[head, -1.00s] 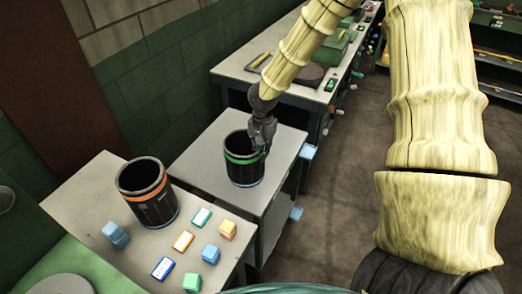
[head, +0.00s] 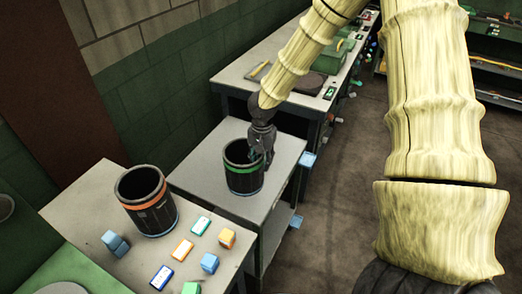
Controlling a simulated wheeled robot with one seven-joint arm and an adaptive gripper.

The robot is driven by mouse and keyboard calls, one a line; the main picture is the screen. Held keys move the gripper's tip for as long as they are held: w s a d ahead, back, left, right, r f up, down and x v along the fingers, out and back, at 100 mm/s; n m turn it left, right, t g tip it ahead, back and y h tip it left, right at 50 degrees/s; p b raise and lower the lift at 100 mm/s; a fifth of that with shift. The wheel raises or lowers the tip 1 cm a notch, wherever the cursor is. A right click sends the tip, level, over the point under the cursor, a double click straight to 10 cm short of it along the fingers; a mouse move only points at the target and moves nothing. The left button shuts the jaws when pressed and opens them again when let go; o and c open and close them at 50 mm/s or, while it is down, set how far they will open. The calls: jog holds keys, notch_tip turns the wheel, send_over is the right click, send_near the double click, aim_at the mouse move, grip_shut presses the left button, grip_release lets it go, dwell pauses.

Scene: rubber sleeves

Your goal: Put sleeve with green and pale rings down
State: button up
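The sleeve with green and pale rings (head: 243,181) is a dark, open-topped cylinder. It has a green band below its rim and a thin pale blue band at its foot. It stands upright, apparently on the small grey table (head: 205,181) in the middle of the head view. My gripper (head: 261,158) points down at the sleeve's right rim, with its dark fingers overlapping the rim. The fingertips are small and partly hidden, so I cannot tell whether they are closed on the wall or apart from it.
A similar sleeve with an orange band (head: 150,212) stands on the nearer table (head: 85,215) at left. Several small coloured blocks lie in front of it, including a stacked blue pair (head: 115,243). A cluttered bench (head: 240,72) stands behind. The grey table is bare left of the green-ringed sleeve.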

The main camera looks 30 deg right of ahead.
notch_tip(320, 180, up, 12)
jog(key=b, duration=0.2)
dwell(0.4)
jog(key=shift+s, duration=0.1)
dwell(0.4)
